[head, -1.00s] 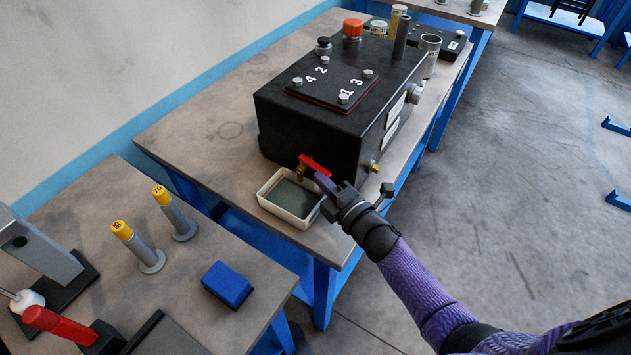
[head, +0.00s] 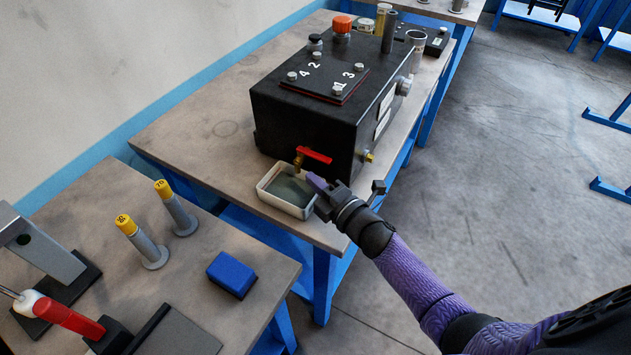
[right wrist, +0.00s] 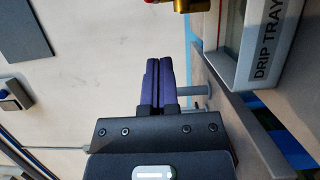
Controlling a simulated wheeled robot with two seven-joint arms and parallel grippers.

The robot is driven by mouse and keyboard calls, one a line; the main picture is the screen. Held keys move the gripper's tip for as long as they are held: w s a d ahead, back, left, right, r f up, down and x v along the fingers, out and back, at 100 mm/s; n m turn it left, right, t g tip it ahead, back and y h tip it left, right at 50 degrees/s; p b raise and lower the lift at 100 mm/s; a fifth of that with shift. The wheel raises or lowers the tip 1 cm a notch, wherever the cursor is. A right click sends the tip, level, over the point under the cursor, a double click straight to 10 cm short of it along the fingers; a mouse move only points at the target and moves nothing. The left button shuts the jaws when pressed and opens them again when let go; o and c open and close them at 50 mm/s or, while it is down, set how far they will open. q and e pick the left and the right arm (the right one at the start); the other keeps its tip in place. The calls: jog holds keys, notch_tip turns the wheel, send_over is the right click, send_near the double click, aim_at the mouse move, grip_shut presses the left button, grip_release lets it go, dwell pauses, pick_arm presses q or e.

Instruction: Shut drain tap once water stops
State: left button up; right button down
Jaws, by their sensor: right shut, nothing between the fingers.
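The drain tap has a brass body (head: 298,164) and a red lever (head: 316,155), low on the front of a black tank (head: 300,118). The lever lies crosswise, roughly along the tank's front face. Below it stands a white drip tray (head: 270,199) holding grey-green liquid. I see no stream from the tap. My right gripper (head: 316,182) is shut and empty, at the tray's right edge, just below and apart from the lever. In the right wrist view its purple fingers (right wrist: 152,82) are together; brass (right wrist: 190,5) and the labelled tray (right wrist: 266,42) show at the top right. My left gripper is out of view.
A brass fitting (head: 368,156) sticks out at the tank's right corner. On the nearer bench are a blue block (head: 232,274), two yellow-topped grey posts (head: 177,208) and a red-handled tool (head: 68,316). Open floor lies to the right.

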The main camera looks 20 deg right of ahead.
jog(key=d+p+v, duration=0.1)
jog(key=p+v, duration=0.1)
jog(key=v, duration=0.8)
jog(key=s+f+m+g+h, duration=0.35)
jog(key=s+f+m, duration=0.25)
jog(key=f, duration=0.4)
jog(key=s+f+m+g+h, duration=0.2)
jog(key=s+f+m+g, duration=0.4)
jog(key=f, duration=0.5)
jog(key=s+a+f+m+g, duration=0.1)
jog(key=s+f+m+g, duration=0.2)
jog(key=s, duration=0.7)
jog(key=s+a+f+m+g, duration=0.2)
jog(key=s+f+m+g, duration=0.2)
jog(key=s, duration=0.7)
jog(key=shift+s+f, duration=0.3)
jog(key=shift+f, duration=0.1)
